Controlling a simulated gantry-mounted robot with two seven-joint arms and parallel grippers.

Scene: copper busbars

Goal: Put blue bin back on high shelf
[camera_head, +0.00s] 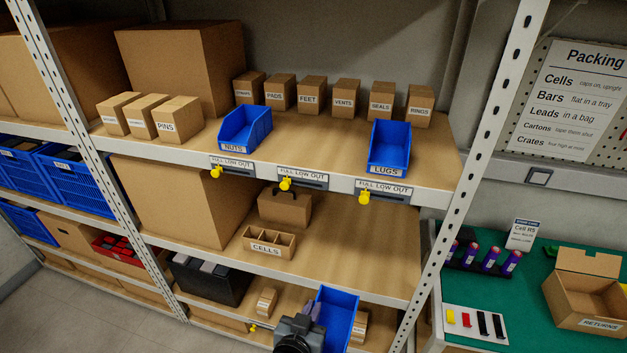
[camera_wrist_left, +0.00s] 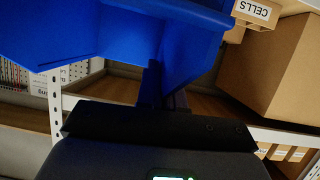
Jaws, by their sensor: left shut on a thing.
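A blue bin (camera_head: 338,312) is low in the head view, in front of the lower shelves. My left gripper (camera_head: 314,312) is shut on its left side. In the left wrist view the blue bin (camera_wrist_left: 190,40) fills the upper left, with my gripper's dark fingers (camera_wrist_left: 165,95) against it. The high shelf (camera_head: 320,141) carries a blue NUTS bin (camera_head: 242,128) at left and a blue LUGS bin (camera_head: 389,148) at right. Bare board lies between them, above the middle FULL LOW OUT label (camera_head: 303,178). My right gripper is out of view.
Small labelled cartons (camera_head: 311,94) line the back of the high shelf. A CELLS tray (camera_head: 268,242) and cartons stand on the shelf below. A white upright (camera_head: 480,150) bounds the rack at right. Beyond it is a green-topped bench (camera_head: 530,300) with an open RETURNS box (camera_head: 585,300).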

